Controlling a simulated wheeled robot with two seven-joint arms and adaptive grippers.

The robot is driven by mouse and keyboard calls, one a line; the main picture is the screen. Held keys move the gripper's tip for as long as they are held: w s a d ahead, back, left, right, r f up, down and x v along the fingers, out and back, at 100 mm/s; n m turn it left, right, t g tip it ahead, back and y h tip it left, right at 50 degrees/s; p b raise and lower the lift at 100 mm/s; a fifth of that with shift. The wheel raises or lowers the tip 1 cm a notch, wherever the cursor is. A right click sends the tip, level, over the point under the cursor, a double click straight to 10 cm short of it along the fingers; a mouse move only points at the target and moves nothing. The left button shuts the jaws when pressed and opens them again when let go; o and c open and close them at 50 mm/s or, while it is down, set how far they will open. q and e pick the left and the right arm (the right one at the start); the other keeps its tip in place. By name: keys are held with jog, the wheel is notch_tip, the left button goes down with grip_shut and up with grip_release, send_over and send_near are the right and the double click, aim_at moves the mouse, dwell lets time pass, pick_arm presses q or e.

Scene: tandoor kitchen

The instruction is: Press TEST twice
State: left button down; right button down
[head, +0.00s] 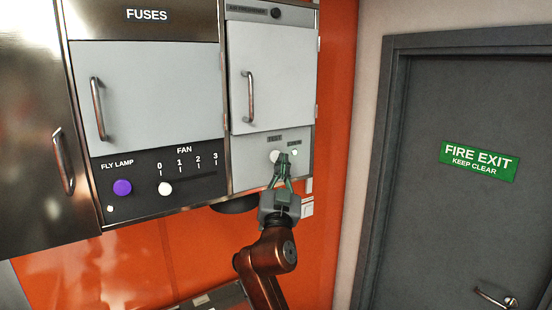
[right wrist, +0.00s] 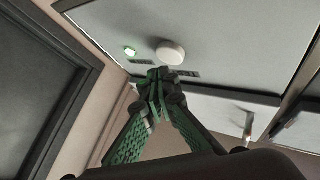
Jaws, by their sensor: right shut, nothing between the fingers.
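The white round TEST button (head: 274,156) sits on the grey panel under the right-hand cabinet door, below a small TEST label (head: 275,138). It also shows in the right wrist view (right wrist: 170,52). In the right wrist view the fingertips (right wrist: 160,76) lie just below the button in the picture. I cannot tell whether they touch the panel. My left gripper is out of view.
Left of the panel are a purple FLY LAMP button (head: 122,187) and a white FAN slider knob (head: 165,188). Handled doors (head: 146,90) are above. A grey fire exit door (head: 450,220) stands at right, beyond an orange wall (head: 336,100).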

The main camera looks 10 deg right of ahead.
jog(key=shift+w, duration=0.15)
jog(key=shift+w+a, duration=0.15)
jog(key=shift+w, duration=0.15)
jog(key=shift+w+a+b, duration=0.1)
jog(key=shift+w+b, duration=0.3)
jog(key=shift+b, duration=0.05)
dwell(0.9)
jog(key=shift+s, duration=0.15)
dwell(0.3)
jog(key=shift+s+d, duration=0.3)
jog(key=shift+s, duration=0.4)
jog(key=s, duration=0.1)
jog(key=s+d, duration=0.1)
jog(key=s, duration=0.2)
jog(key=shift+s+d+p, duration=0.35)
dwell(1.7)
